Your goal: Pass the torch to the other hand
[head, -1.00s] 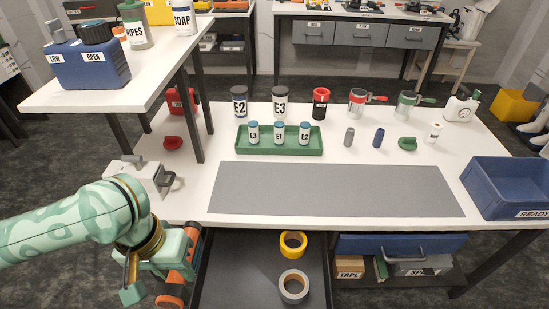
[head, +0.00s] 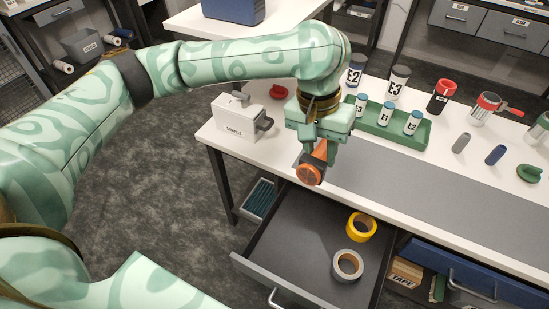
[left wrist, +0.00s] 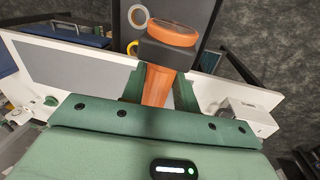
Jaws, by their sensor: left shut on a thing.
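The torch (head: 311,168) is orange with a black band near its wide orange head. My left gripper (head: 321,146) is shut on it and holds it over the front edge of the bench, above the open drawer, with the wide head hanging downward. In the left wrist view the torch (left wrist: 168,46) stands out between the green fingers (left wrist: 157,88), and its orange body is partly hidden by them. My right gripper is not in either view.
A white box with a handle (head: 239,117) stands at the bench's left corner. A green tray (head: 385,133) holds several labelled vials. The open drawer (head: 300,240) holds yellow tape (head: 361,227) and grey tape (head: 348,265). The grey mat (head: 410,185) is clear.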

